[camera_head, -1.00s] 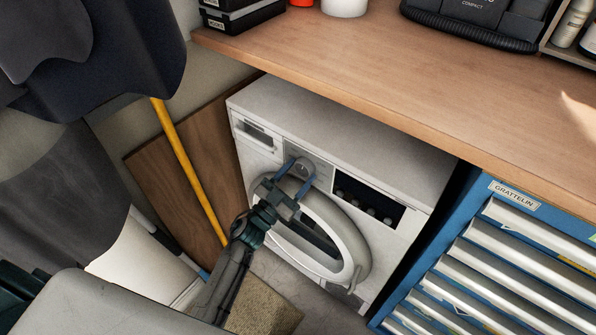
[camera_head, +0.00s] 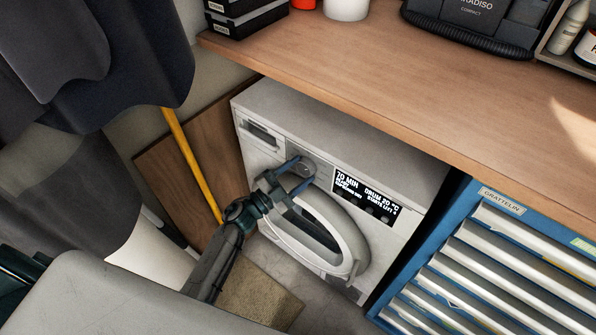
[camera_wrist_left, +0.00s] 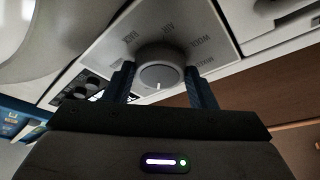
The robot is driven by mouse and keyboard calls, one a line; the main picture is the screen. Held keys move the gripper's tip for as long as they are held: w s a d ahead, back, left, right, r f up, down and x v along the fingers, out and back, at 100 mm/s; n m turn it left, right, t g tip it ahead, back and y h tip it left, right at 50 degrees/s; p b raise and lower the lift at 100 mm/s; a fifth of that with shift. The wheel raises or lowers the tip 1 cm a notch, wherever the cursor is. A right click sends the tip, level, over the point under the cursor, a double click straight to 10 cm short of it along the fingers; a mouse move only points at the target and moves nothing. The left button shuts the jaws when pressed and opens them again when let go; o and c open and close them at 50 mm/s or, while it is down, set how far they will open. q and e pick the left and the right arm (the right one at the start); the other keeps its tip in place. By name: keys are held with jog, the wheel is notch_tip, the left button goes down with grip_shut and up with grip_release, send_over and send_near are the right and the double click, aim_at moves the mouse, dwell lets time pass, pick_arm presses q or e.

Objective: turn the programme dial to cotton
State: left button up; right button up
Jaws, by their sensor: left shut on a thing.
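The programme dial (camera_head: 307,167) is a round grey knob on the control panel of a white front-loading machine (camera_head: 340,120). My left gripper (camera_head: 297,175) reaches up to it with blue fingers on either side, shut on the dial. In the left wrist view the dial (camera_wrist_left: 160,72) sits between the two fingers (camera_wrist_left: 160,88), with a white pointer mark on its face towards the bottom of the picture. Labels around it appear upside down; some seem to read wool, mixed, air and rack. I cannot make out cotton. My right gripper is not in view.
A lit display (camera_head: 364,197) right of the dial shows 70 MIN and DRUM 20 °C. The round door (camera_head: 352,237) is below. A wooden worktop (camera_head: 400,90) overhangs the machine. A blue drawer chest (camera_head: 455,215) stands to the right; a yellow pole (camera_head: 191,163) is left.

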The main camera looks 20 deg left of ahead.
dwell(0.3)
pick_arm(q)
jog(key=o, duration=1)
jog(key=shift+c, duration=0.2)
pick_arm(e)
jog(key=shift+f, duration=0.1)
pick_arm(q)
jog(key=shift+s+a+f, duration=0.2)
jog(key=shift+s, duration=0.1)
jog(key=b+v, duration=0.2)
jog(key=v, duration=0.8)
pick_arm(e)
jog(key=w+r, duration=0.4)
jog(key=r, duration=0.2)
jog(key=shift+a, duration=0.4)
pick_arm(q)
jog(key=shift+r, duration=0.15)
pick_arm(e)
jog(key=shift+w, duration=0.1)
